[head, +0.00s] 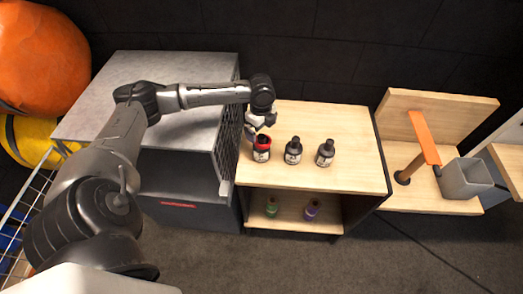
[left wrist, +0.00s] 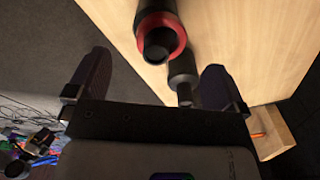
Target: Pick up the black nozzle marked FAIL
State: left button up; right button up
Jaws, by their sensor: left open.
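Three black nozzles with pale labels stand upright in a row on the light wooden top. The left one (head: 262,152) has a red ring; the middle (head: 293,153) and right (head: 325,154) ones show no red. The label lettering is too small to read for certain. My left gripper (head: 261,122) is open and empty, just behind and above the red-ringed nozzle. In the left wrist view, the red-ringed nozzle (left wrist: 157,35) lies ahead of the gap between the spread fingers (left wrist: 155,85), with a plain black nozzle (left wrist: 183,75) beside it. My right gripper is not in view.
The wooden shelf unit (head: 350,180) holds a green item (head: 271,207) and a purple item (head: 312,210) below. A grey metal box (head: 185,137) with a mesh side stands left. At right are an orange bar (head: 424,138) and grey bin (head: 464,180).

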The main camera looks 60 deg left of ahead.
aim_at(261, 141)
pick_arm(q)
jog(key=shift+s+d+f+b, duration=0.1)
jog(key=shift+f+b, duration=0.05)
jog(key=shift+f, duration=1.75)
jog(key=shift+s+d+f+b, duration=0.1)
jog(key=shift+f+b, duration=0.05)
jog(key=shift+f, duration=1.7)
jog(key=shift+a, duration=0.1)
jog(key=c, duration=1.1)
jog(key=shift+r, duration=0.15)
